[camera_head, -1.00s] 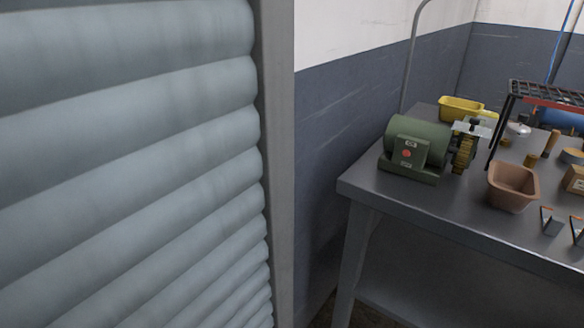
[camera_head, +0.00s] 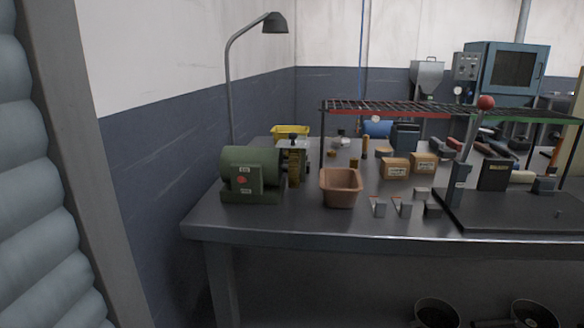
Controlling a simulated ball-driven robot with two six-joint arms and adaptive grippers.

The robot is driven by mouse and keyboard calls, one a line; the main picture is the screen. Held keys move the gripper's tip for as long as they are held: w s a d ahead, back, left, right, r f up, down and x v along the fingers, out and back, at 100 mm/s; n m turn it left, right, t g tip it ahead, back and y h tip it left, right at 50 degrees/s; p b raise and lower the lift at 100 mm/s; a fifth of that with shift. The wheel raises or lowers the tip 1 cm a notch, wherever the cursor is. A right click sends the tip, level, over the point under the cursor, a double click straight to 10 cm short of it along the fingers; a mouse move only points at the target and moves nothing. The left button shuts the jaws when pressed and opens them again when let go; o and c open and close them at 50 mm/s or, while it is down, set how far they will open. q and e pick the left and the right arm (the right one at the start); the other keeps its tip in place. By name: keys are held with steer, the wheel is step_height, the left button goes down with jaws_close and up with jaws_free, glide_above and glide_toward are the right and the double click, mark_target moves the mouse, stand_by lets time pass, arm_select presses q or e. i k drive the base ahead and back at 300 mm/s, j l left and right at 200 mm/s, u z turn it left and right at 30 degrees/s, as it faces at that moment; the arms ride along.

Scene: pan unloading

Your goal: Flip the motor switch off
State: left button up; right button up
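A green motor (camera_head: 251,163) stands on the left end of the dark metal workbench (camera_head: 320,226). A small box on its front carries a red button-like switch (camera_head: 241,180) with pale label plates above and below it. The switch is too small to tell its position. A brass-coloured wheel (camera_head: 294,168) sits at the motor's right side. Neither of my grippers is in view.
A brown bin (camera_head: 341,187) stands right of the motor, a yellow bin (camera_head: 290,131) behind it. A wire rack (camera_head: 440,110), small boxes and a red-knobbed lever (camera_head: 486,102) are farther right. A ribbed shutter (camera_head: 40,200) fills the left edge. A lamp (camera_head: 275,23) rises behind the bench.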

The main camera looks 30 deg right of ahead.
mark_target(240, 180)
steer(key=z, duration=0.85)
steer(key=k+l, duration=0.05)
steer(key=l, duration=0.05)
